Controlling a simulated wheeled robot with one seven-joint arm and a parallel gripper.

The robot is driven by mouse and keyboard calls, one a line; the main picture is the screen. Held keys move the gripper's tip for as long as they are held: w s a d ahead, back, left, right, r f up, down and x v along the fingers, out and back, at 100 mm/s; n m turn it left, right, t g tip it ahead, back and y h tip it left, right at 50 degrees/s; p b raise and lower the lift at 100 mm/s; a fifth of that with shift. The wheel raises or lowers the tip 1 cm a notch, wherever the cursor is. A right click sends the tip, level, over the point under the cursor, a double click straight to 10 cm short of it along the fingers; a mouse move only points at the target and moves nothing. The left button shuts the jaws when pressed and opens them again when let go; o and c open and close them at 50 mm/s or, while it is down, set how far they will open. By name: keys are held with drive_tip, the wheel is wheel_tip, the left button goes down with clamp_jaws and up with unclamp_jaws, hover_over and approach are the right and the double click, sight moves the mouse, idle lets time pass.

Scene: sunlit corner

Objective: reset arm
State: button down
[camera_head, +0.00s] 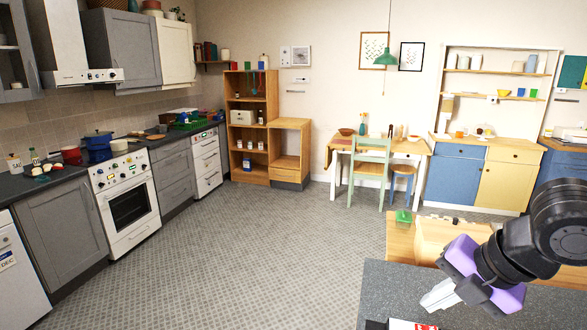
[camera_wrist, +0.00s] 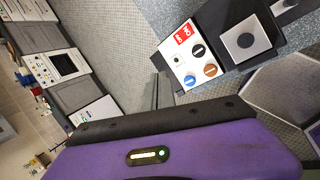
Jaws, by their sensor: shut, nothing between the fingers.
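My gripper (camera_head: 436,298) is at the lower right of the head view, at the end of my black and purple arm. It is shut and empty, and its pale fingers point down and left above a dark grey worktop (camera_head: 540,302). In the wrist view the closed dark fingers (camera_wrist: 163,90) show beyond the purple gripper body. No object is held.
Open tiled floor (camera_head: 270,240) fills the middle. A white stove (camera_head: 127,197) and grey cabinets line the left. A table (camera_head: 408,147) with a green chair (camera_head: 369,160) stands at the back. A wooden piece (camera_head: 402,240) lies beyond the worktop.

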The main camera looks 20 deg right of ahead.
drive_tip(key=w+a+r+m+t+y, duration=0.3)
drive_tip(key=w+a+r+t, duration=0.2)
drive_tip(key=w+a+r, duration=0.25)
drive_tip(key=a+r+m+t+y+b, duration=0.1)
drive_tip(key=a+r+m+t+y, duration=0.25)
drive_tip(key=r+m+t, duration=1)
drive_tip(key=s+d+f+m+g+h+b, duration=0.1)
drive_tip(key=s+d+f+m+h, duration=0.1)
drive_tip(key=s+f+m+h, duration=0.5)
drive_tip(key=s+d+f+m+g+h+b, duration=0.1)
drive_tip(key=s+d+f+m+h, duration=0.1)
drive_tip(key=s+f+m+h, duration=0.5)
drive_tip(key=s+a+f+n+g+y+b, duration=0.1)
drive_tip(key=s+a+f+n+g+y, duration=0.2)
drive_tip(key=s+f, duration=0.8)
drive_tip(key=s+a+f+n+g+y+b, duration=0.1)
drive_tip(key=s+a+f+n+g+y, duration=0.2)
drive_tip(key=s+f, duration=0.8)
wheel_tip(320, 180, down, 4)
drive_tip(key=shift+s+a+f+g, duration=0.15)
drive_tip(key=shift+s+a+g, duration=0.15)
drive_tip(key=shift+a+g, duration=0.55)
